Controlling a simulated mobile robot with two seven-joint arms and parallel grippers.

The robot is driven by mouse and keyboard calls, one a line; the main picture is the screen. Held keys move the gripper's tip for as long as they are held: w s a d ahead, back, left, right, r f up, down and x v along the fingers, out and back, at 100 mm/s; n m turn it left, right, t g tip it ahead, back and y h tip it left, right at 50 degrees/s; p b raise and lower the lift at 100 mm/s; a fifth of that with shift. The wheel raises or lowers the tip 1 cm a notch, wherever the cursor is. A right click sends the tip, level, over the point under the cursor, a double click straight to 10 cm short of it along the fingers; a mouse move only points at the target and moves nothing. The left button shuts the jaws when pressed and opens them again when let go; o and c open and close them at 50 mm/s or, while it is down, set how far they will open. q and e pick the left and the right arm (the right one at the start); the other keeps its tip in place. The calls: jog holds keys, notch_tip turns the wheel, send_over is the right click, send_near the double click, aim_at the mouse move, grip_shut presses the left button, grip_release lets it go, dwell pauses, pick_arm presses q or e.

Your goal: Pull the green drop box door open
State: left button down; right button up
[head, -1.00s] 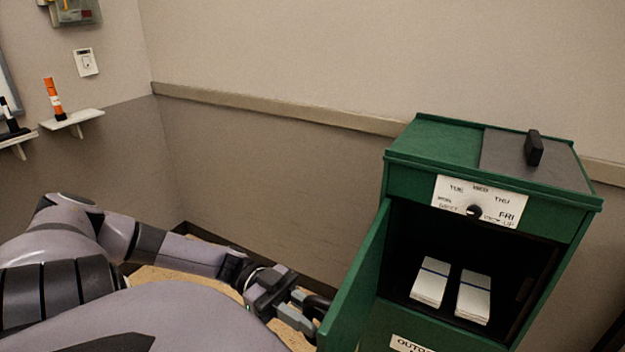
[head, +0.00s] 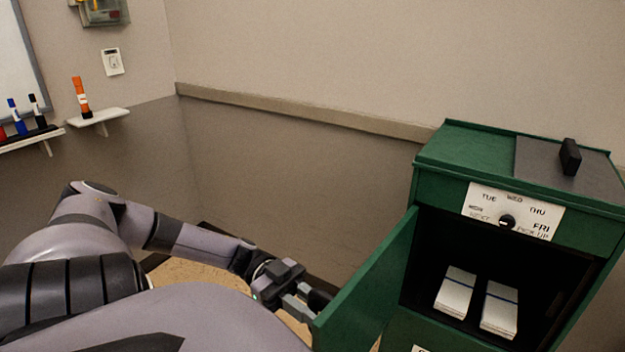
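The green drop box (head: 435,180) stands at the right. Its door (head: 368,285) is swung open to the left, and the dark inside shows. Two stacks of white envelopes or paper, a left one (head: 455,293) and a right one (head: 499,310), lie inside, each with a blue band. My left gripper (head: 312,298) is at the outer left side of the door, near its free edge. The door hides part of the fingers, so I cannot tell whether they are shut on a handle. My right gripper is not in view.
A white dial plate (head: 512,212) with day names is above the opening. A black handle-like piece (head: 570,157) stands on the box top. A small shelf (head: 98,116) with an orange marker-like item (head: 80,97) is on the left wall. Floor shows between my arm and the wall.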

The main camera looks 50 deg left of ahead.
pick_arm(q)
jog(key=c, duration=1.1)
grip_release()
jog(key=v, duration=0.7)
jog(key=shift+a, duration=0.1)
jog(key=shift+s, duration=0.1)
